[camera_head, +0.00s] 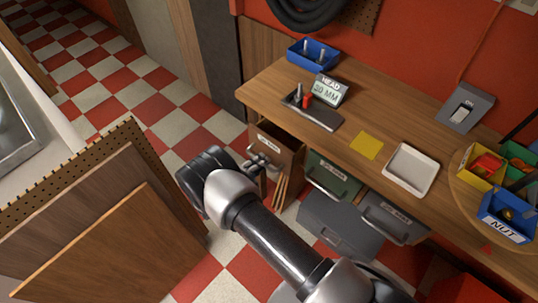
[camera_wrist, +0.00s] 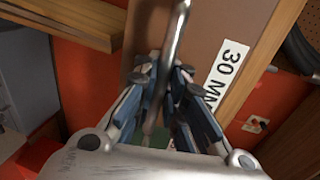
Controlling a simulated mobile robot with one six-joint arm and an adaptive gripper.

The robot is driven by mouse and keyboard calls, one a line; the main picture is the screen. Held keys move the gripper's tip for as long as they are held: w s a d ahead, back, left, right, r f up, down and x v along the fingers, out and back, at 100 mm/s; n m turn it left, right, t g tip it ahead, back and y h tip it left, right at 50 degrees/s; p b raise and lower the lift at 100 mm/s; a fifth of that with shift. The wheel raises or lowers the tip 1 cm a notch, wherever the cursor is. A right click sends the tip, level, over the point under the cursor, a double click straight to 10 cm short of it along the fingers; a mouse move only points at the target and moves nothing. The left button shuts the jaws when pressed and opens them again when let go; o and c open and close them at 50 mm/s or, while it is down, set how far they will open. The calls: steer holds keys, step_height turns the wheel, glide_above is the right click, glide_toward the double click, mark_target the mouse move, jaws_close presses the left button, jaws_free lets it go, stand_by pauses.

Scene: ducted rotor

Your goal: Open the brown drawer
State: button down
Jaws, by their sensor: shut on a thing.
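The brown drawer (camera_head: 285,144) is under the left end of the wooden bench, with a white label on its front. In the wrist view its brown front (camera_wrist: 213,32) fills the upper middle, and the label reads 30 MM. Its metal bar handle (camera_wrist: 178,32) runs down between my fingers. My gripper (camera_wrist: 165,85) is shut on this handle, with fingers on both sides of the bar. In the head view my gripper (camera_head: 262,162) is at the drawer front, partly hidden by my wrist.
A green drawer (camera_head: 332,178) and a grey drawer (camera_head: 395,217) are to the right under the bench (camera_head: 365,120). A grey case (camera_head: 335,228) is below them. Wooden boards (camera_head: 115,240) stand at the left, close to my arm. Checkered floor is open behind.

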steer(key=f+b+v, duration=0.2)
steer(key=b+v, duration=0.1)
steer(key=v, duration=1)
steer(key=shift+s+a, duration=0.3)
steer(key=shift+f, duration=0.1)
steer(key=c, duration=1.7)
jaws_free()
steer(key=shift+f, duration=0.1)
steer(key=shift+o, duration=0.2)
steer(key=shift+s, duration=0.1)
steer(key=v, duration=1.2)
steer(key=shift+d, duration=0.1)
